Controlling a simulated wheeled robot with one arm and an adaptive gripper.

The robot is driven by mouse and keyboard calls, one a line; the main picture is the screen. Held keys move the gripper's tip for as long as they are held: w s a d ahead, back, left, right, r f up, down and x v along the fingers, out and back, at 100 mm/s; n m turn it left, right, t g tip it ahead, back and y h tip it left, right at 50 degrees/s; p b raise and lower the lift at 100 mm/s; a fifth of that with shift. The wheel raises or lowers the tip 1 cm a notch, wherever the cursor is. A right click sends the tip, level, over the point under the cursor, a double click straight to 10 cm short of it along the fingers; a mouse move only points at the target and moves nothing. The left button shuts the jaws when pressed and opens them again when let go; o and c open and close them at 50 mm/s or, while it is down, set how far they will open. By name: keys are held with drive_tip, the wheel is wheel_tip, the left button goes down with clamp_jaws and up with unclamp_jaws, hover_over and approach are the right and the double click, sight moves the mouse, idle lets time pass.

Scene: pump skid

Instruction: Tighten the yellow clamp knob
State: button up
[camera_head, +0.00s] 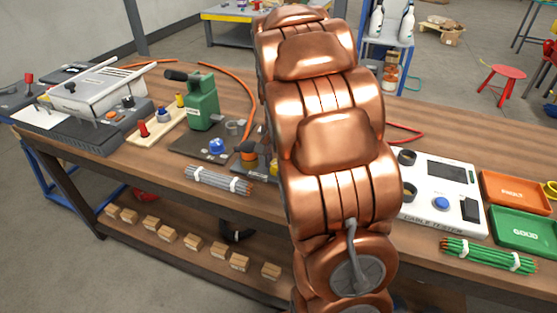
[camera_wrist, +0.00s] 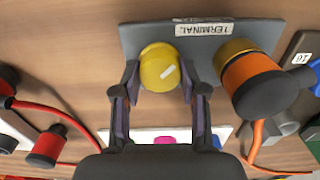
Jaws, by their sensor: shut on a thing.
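The yellow knob (camera_wrist: 157,62) is round with a slanted white mark on its top. It sits on a grey plate labelled TERMINAL (camera_wrist: 142,33) in the wrist view. My gripper (camera_wrist: 160,78) has its two dark fingers on either side of the knob, shut on it.
An orange and black cable connector (camera_wrist: 254,82) stands close to the right of the knob. Red plugs (camera_wrist: 46,147) lie to the left. The wooden bench (camera_head: 130,168) also holds a green device (camera_head: 203,103), a grey cable bundle (camera_head: 218,181) and a cable tester (camera_head: 441,193).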

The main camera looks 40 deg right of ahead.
idle(0.3)
drive_tip(key=o, duration=1.1)
drive_tip(key=shift+o, duration=0.2)
wheel_tip(320, 180, up, 12)
drive_tip(key=shift+w, duration=0.1)
idle(0.4)
drive_tip(key=s+a+r+n+p, duration=0.3)
drive_tip(key=s+a+n+p, duration=0.25)
drive_tip(key=s+a, duration=0.5)
drive_tip(key=s+a+n+g+p, duration=0.1)
drive_tip(key=s+a+n+p, duration=0.2)
drive_tip(key=s+a, duration=0.2)
drive_tip(key=s+a+n+p, duration=0.3)
drive_tip(key=s+a, duration=0.3)
drive_tip(key=s, duration=0.4)
drive_tip(key=shift+s+f+g+p, duration=0.2)
drive_tip(key=shift+s+g+p, duration=0.1)
drive_tip(key=shift+g, duration=0.1)
